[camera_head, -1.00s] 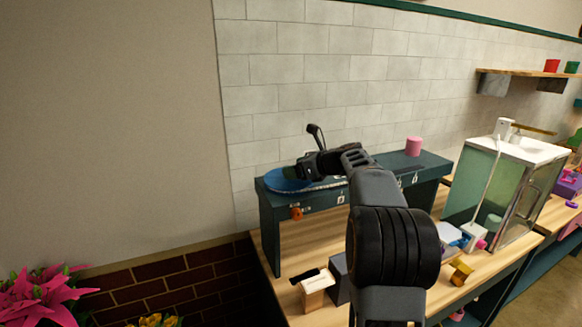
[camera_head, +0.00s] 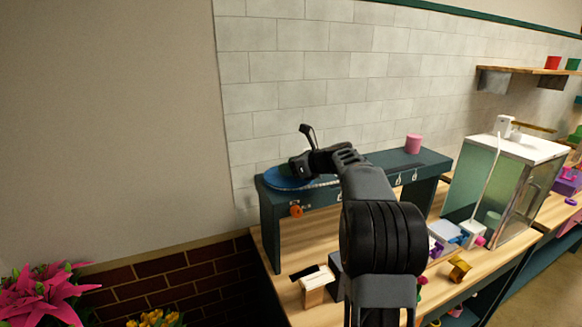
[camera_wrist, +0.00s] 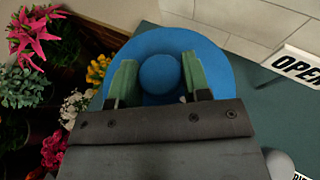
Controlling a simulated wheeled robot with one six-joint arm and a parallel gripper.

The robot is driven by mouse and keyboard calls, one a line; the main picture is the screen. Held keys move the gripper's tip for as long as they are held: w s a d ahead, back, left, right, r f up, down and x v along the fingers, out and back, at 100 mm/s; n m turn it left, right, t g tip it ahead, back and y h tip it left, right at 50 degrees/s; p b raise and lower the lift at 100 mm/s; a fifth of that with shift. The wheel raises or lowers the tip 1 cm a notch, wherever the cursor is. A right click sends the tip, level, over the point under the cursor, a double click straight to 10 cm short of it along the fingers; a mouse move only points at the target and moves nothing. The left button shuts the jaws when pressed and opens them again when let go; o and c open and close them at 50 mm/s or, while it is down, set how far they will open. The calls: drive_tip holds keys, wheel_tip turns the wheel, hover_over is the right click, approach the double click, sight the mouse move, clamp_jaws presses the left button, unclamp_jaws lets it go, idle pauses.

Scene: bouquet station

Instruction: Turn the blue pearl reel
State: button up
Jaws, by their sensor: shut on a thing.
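The blue pearl reel (camera_head: 283,180) is a flat blue disc on the left end of the dark green raised shelf. In the wrist view the blue reel (camera_wrist: 205,42) shows as a wide disc with a round blue knob (camera_wrist: 160,74) in its middle. My gripper (camera_wrist: 153,80) has its two green-padded fingers on either side of this knob, shut on it. In the head view my gripper (camera_head: 300,168) is over the reel and hides its right part. The lower side of the disc is hidden behind the gripper body in the wrist view.
A pink cylinder (camera_head: 413,144) stands on the right of the shelf (camera_head: 425,160). An "OPEN" sign (camera_wrist: 296,66) is right of the reel. An orange knob (camera_head: 296,211) is on the shelf front. A glass case (camera_head: 510,185) stands right. Flowers (camera_wrist: 40,40) are at left.

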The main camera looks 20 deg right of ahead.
drive_tip(key=c, duration=0.6)
